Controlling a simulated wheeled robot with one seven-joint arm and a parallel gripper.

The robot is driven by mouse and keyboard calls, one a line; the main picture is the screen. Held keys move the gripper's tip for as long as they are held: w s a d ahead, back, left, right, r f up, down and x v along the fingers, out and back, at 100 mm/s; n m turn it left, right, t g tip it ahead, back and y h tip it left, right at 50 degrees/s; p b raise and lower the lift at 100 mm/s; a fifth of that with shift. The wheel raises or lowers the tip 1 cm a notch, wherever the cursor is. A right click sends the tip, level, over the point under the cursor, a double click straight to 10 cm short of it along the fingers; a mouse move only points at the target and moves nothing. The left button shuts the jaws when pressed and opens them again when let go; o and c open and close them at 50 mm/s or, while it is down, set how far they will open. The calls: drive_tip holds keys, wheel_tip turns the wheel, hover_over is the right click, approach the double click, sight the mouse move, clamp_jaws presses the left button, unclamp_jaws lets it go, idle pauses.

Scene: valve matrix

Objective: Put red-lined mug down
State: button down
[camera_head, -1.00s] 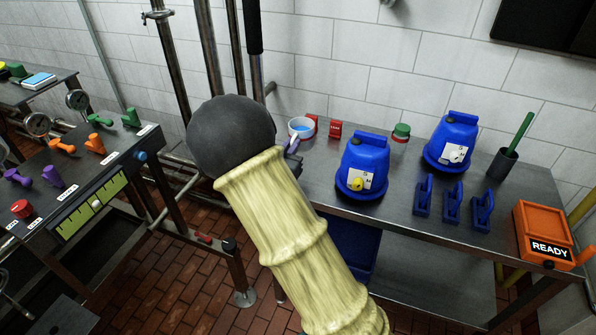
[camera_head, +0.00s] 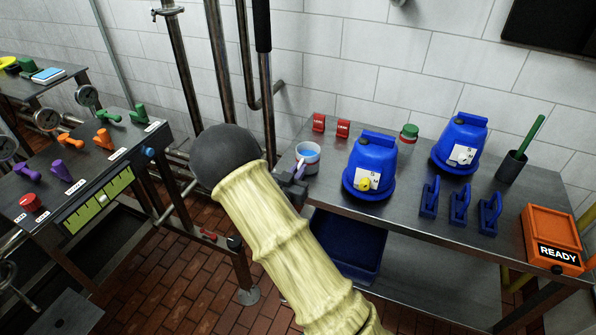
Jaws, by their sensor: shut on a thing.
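A pale mug (camera_head: 313,168) is upright at the left end of the steel bench (camera_head: 400,205). Its inside shows blue; I see no red lining. My gripper (camera_head: 297,173), dark and small, is at the mug's near left side, shut on it where a pale purple handle shows. My yellow-sleeved arm hides most of the gripper. I cannot tell whether the mug's base touches the bench top.
Two red blocks (camera_head: 318,122) stand behind the mug. A blue canister (camera_head: 371,167) is close on its right, with a green-lidded jar (camera_head: 408,135) beyond. A dark vertical pipe (camera_head: 264,90) rises left of the bench. An orange READY box (camera_head: 552,238) is far right.

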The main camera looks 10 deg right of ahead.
drive_tip(key=shift+f, duration=0.25)
drive_tip(key=c, duration=1.5)
unclamp_jaws()
drive_tip(key=shift+r, duration=0.1)
drive_tip(key=shift+r, duration=0.15)
drive_tip(key=shift+s+a, duration=0.2)
drive_tip(key=shift+s, duration=0.1)
drive_tip(key=b+v, duration=0.1)
drive_tip(key=v, duration=1)
drive_tip(key=shift+s+a, duration=0.1)
